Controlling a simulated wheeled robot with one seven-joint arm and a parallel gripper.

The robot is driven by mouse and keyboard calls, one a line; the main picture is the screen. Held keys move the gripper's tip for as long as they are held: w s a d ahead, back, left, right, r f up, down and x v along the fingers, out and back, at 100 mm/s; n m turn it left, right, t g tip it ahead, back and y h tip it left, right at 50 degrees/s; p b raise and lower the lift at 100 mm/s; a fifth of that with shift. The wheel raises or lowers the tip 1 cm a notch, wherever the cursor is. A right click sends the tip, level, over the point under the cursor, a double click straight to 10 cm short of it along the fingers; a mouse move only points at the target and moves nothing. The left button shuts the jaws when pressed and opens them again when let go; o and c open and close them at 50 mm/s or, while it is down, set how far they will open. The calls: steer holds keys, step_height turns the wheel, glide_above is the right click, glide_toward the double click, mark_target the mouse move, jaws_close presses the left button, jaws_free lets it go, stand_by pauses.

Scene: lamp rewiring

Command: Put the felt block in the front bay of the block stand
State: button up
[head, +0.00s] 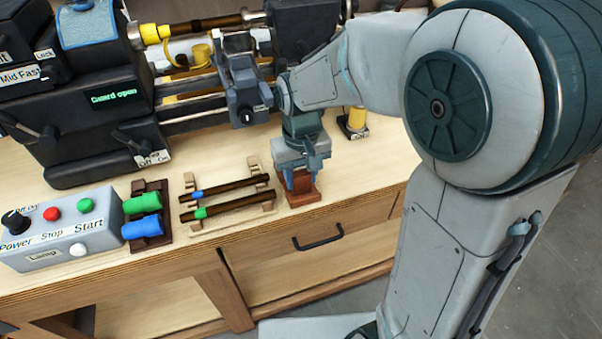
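My gripper (299,184) points down over a small reddish-brown wooden stand (303,198) near the table's front edge, right of the rod rack. This looks like the block stand. The fingertips reach down to or into the stand, and the gripper covers most of its bays. I cannot make out the felt block for certain; it may be hidden between the fingers or in the stand. The finger gap is too small and too covered to tell whether the gripper is open or shut.
A rack (237,208) with two dark rods lies left of the stand. A dark holder (151,185) carries green and blue cylinders. A grey control box (62,228) stands front left. The lathe-like machine (95,125) fills the back. A yellow post (356,118) stands behind my gripper.

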mark_target(301, 173)
steer(key=o, duration=0.4)
step_height(301, 173, up, 12)
steer(key=p, duration=0.1)
steer(key=s+d+f+m+t, duration=0.1)
steer(key=s+d, duration=0.3)
steer(key=s+d+f+m, duration=0.1)
steer(key=s+d+f, duration=0.1)
steer(key=s+d, duration=0.1)
steer(key=s+d+f+m+t, duration=0.1)
steer(key=s+d+f, duration=0.1)
steer(key=s+d, duration=0.2)
steer(key=shift+s+d+f+t, duration=0.25)
steer(key=shift+s+d+t, duration=0.1)
steer(key=shift+s, duration=0.15)
